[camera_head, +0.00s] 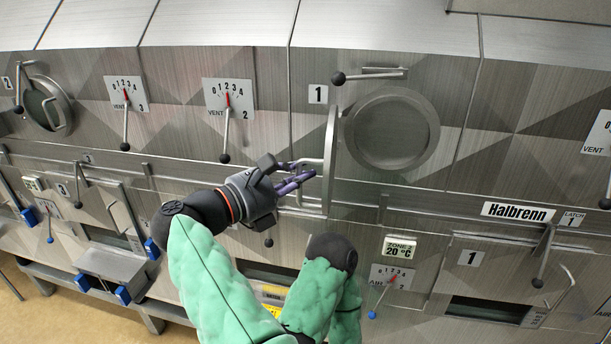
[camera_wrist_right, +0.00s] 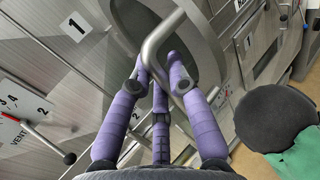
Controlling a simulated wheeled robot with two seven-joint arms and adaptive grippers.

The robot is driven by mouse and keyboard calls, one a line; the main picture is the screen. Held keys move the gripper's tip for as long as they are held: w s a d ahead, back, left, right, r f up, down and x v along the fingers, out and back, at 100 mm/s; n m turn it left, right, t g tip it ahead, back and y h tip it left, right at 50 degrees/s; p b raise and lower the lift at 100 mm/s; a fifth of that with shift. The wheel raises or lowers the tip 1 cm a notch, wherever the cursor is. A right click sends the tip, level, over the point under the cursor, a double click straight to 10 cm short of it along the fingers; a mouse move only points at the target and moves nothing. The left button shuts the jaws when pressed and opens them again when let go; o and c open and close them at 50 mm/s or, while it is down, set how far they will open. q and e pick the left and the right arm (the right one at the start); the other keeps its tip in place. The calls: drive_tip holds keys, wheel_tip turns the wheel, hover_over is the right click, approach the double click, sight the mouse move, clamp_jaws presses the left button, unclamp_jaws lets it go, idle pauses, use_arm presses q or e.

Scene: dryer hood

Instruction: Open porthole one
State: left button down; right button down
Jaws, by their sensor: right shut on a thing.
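Porthole one's round frame (camera_head: 432,130) is on the upper metal wall, right of a label "1" (camera_head: 318,94). Its round door (camera_head: 331,150) stands swung out from the wall at the frame's left side, almost edge-on in the head view. My right gripper (camera_head: 298,180) is at the left face of this door, its purple fingers shut on the bent metal handle (camera_wrist_right: 163,38). The wrist view shows the handle between the fingers. A latch lever with a black knob (camera_head: 339,78) is above the frame. My left gripper is not in view.
Vent levers 2 (camera_head: 226,128) and 3 (camera_head: 126,120) stick out left of my right gripper. Porthole two (camera_head: 50,105) is at far left.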

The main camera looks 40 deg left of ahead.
drive_tip(key=shift+a+r, duration=0.1)
drive_tip(key=shift+r, duration=0.1)
drive_tip(key=c, duration=1.3)
unclamp_jaws()
drive_tip(key=shift+o, duration=0.7)
drive_tip(key=shift+f, duration=0.1)
